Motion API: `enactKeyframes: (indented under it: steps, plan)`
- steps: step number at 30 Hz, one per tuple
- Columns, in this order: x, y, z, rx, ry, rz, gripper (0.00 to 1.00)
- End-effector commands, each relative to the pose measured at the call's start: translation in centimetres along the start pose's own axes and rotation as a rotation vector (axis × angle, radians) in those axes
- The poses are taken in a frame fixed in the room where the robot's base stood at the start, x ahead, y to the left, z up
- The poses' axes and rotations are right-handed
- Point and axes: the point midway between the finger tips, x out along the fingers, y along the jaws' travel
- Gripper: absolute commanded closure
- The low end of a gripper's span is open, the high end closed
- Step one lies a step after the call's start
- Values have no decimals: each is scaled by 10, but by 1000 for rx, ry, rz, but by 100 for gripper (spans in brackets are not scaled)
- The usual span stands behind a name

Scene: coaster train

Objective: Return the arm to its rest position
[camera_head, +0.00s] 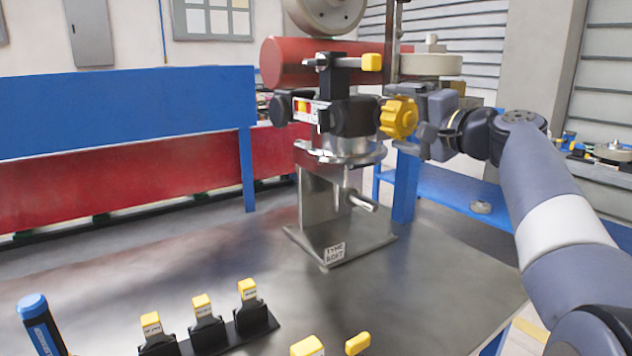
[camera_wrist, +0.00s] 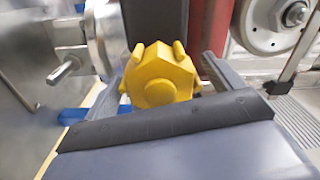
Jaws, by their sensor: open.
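My arm comes in from the right in the head view, and my gripper (camera_head: 424,140) is at the right side of the metal fixture, close to a yellow knob (camera_head: 398,118). In the wrist view my gripper (camera_wrist: 170,75) is open, with one finger on each side of the yellow knob (camera_wrist: 160,78). I cannot tell whether the fingers touch it. The knob sits on the right of a black clamp unit (camera_head: 350,116) on a grey metal stand (camera_head: 328,205).
The stand is bolted to a metal table (camera_head: 200,270). Several yellow-topped black blocks (camera_head: 205,318) and a blue-handled tool (camera_head: 40,322) are at the table's front. A red cylinder (camera_head: 290,62) and a wheel (camera_head: 325,12) are above. Blue and red panels (camera_head: 120,110) stand behind.

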Motion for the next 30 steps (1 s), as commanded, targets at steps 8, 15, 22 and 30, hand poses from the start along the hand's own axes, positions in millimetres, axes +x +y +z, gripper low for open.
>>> enactKeyframes:
  steps: [8, 15, 22, 30]
  plan:
    - [-1, 0, 0, 0, 0, 0, 12]
    - [-21, 0, -1, -19, 4, 0, 12]
    - [-64, 1, -1, -19, 5, 2, 12]
    - [-105, 1, -1, -19, 4, 2, 12]
